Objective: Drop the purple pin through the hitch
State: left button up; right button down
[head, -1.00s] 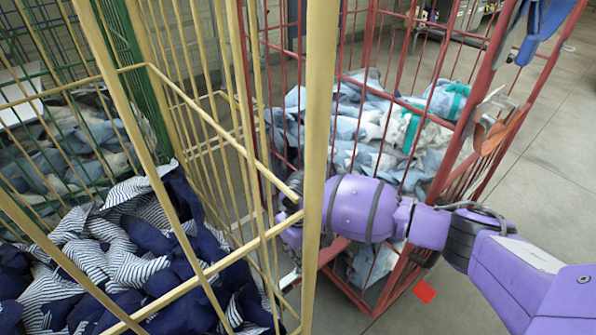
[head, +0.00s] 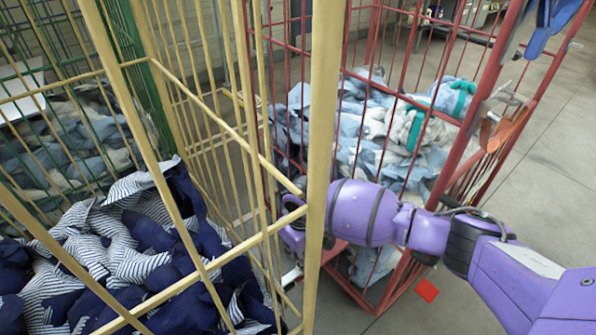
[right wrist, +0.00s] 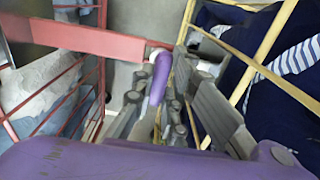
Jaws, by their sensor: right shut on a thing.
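The purple pin (right wrist: 160,78) is in the right wrist view, between the grey fingers of my right gripper (right wrist: 158,94). The gripper is shut on it. The pin stands slightly tilted, with a pale spot near its far end. A flat red bar (right wrist: 88,38) of the red cage reaches toward the pin from the left. Its end is close to the pin; I cannot tell whether they touch. No hitch hole shows clearly. My left gripper is not in view.
A green cage (head: 125,75) is at back left. Clear grey floor (head: 565,170) lies at right.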

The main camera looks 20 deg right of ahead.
jog(key=shift+f+b, duration=0.45)
jog(key=shift+f, duration=0.8)
jog(key=c, duration=1.7)
grip_release()
jog(key=shift+o, duration=0.2)
notch_tip(320, 180, up, 12)
jog(key=shift+r, duration=0.1)
